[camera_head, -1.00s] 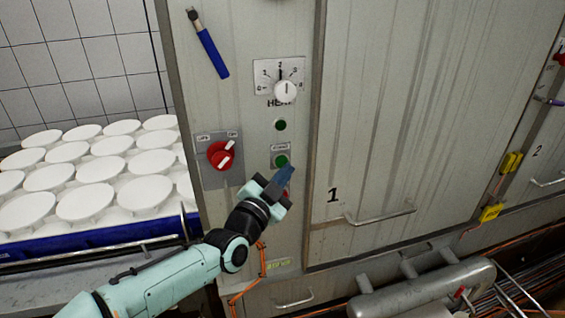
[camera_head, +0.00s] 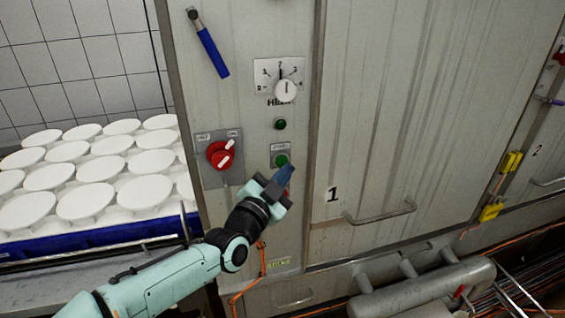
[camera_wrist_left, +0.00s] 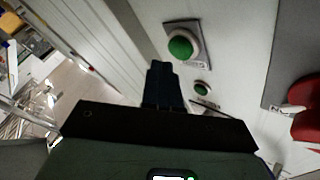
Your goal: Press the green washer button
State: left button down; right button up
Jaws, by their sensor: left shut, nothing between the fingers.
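The green button (camera_head: 282,160) sits on a small labelled plate on the grey cabinet front. In the left wrist view the green button (camera_wrist_left: 181,47) is large and round, close ahead of the fingers. My left gripper (camera_head: 285,174) is shut and empty, with its blue-black fingertips just below and right of the button. In the left wrist view the shut fingers (camera_wrist_left: 159,72) point up toward the panel, a little left of the button. I cannot tell whether they touch the panel. My right gripper is not in view.
A smaller green lamp (camera_head: 280,124) and a heat dial (camera_head: 285,91) sit above the button. A red rotary switch (camera_head: 221,154) is to its left. A door handle (camera_head: 382,213) sticks out at right. White moulds (camera_head: 85,201) stand in a blue tray at left.

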pick_arm(q)
jog(key=shift+w+a, duration=0.1)
jog(key=shift+w, duration=0.1)
dwell(0.7)
jog(key=shift+w, duration=0.25)
jog(key=shift+w+a, duration=0.25)
jog(key=shift+w, duration=0.2)
dwell(0.7)
dwell(0.4)
jog(key=shift+s+d+b, duration=0.3)
jog(key=shift+s+b, duration=0.55)
jog(key=shift+s, duration=0.05)
